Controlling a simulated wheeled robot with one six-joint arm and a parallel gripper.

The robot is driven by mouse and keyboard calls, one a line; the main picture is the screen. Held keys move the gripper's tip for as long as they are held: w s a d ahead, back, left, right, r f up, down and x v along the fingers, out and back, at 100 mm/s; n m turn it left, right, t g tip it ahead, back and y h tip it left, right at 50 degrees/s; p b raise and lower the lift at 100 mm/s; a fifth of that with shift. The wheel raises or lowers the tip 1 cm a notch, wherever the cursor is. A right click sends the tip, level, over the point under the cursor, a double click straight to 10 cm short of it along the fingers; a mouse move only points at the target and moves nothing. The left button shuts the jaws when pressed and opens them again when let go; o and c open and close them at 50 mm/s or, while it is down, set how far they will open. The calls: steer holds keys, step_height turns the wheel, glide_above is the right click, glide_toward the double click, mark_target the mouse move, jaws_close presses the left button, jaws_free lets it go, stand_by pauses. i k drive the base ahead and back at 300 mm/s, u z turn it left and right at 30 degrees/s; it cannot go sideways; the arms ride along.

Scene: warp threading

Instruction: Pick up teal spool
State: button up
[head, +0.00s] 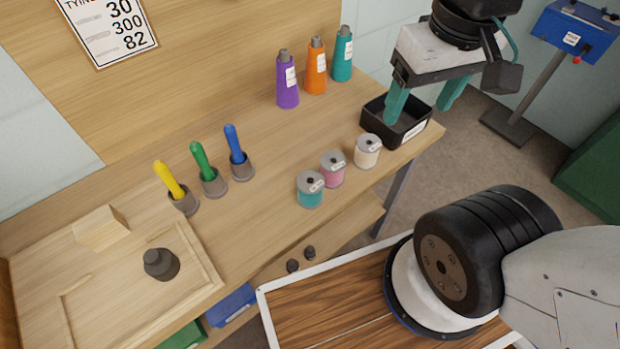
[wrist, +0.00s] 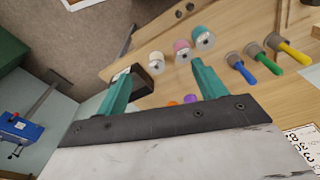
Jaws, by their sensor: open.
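The teal spool (head: 311,190) stands upright on the wooden table near its front edge, at the left end of a row with a pink spool (head: 333,169) and a cream spool (head: 367,151). In the wrist view the teal spool (wrist: 203,38) shows beyond the fingers, at the right end of the row. My gripper (head: 424,104) is open and empty. It is above and around the black tray's area at the table's right end, apart from the teal spool. In the wrist view its teal fingers (wrist: 160,82) are spread wide with nothing between them.
Purple (head: 287,82), orange (head: 316,68) and teal (head: 342,54) thread cones stand at the back. A black tray (head: 376,119) sits at the right end. Yellow (head: 169,180), green (head: 201,160) and blue (head: 234,145) handled tools stand in holders to the left. The table between them is clear.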

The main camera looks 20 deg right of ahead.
mark_target(310, 183)
steer(key=u, duration=0.45)
steer(key=k, duration=0.9)
steer(key=z, duration=0.95)
steer(key=i, duration=0.5)
steer(key=u, duration=0.05)
